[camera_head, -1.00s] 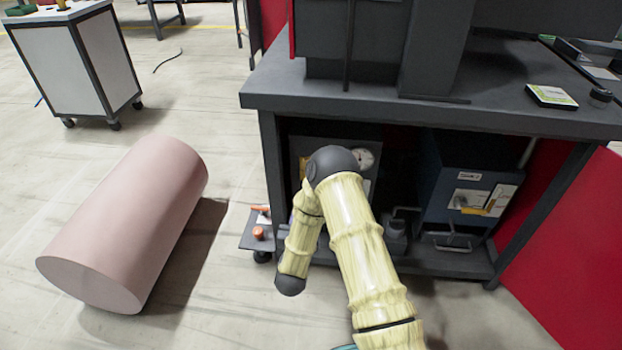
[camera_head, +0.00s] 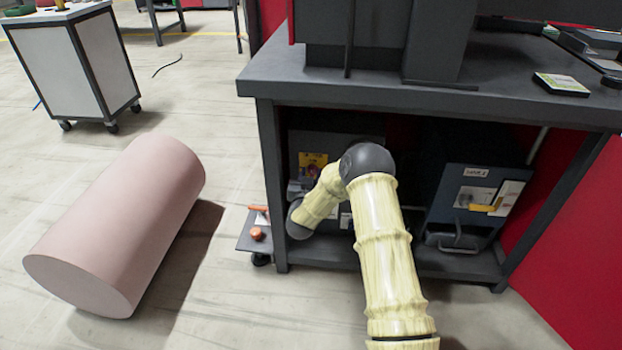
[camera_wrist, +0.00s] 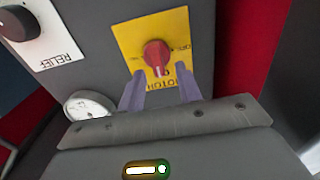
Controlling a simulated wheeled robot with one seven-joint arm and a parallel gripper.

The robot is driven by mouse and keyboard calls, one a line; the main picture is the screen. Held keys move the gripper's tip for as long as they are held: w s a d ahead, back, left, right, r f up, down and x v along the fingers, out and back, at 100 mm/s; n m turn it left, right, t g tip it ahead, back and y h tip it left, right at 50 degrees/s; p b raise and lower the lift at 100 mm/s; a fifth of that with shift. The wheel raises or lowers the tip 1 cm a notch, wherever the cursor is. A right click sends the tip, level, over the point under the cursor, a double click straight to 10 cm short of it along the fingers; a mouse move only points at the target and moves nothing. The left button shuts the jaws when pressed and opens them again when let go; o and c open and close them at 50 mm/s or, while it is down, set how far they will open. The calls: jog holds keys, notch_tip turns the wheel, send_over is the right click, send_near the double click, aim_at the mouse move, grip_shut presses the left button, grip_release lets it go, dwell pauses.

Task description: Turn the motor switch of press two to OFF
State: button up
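The motor switch is a red knob (camera_wrist: 156,54) on a yellow plate (camera_wrist: 127,32) whose lettering appears upside down in the wrist view. The plate also shows under the bench in the head view (camera_head: 313,160), on a dark grey box. My gripper (camera_wrist: 160,74) is open, its two fingers apart just in front of the knob, with nothing between them that I can see gripped. Contact with the knob cannot be told. The side lettering is too small to read surely, so the knob's setting is unclear. My arm hides part of the box in the head view.
A black knob (camera_wrist: 14,22) marked RELIEF and a round gauge (camera_wrist: 90,105) are beside the switch. The bench top (camera_head: 400,92) overhangs the area. A blue box (camera_head: 470,200) stands to the right. A pink cylinder (camera_head: 120,220) lies on open floor at left.

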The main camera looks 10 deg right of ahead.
jog(key=shift+w+d, duration=0.1)
jog(key=shift+w, duration=0.2)
grip_shut()
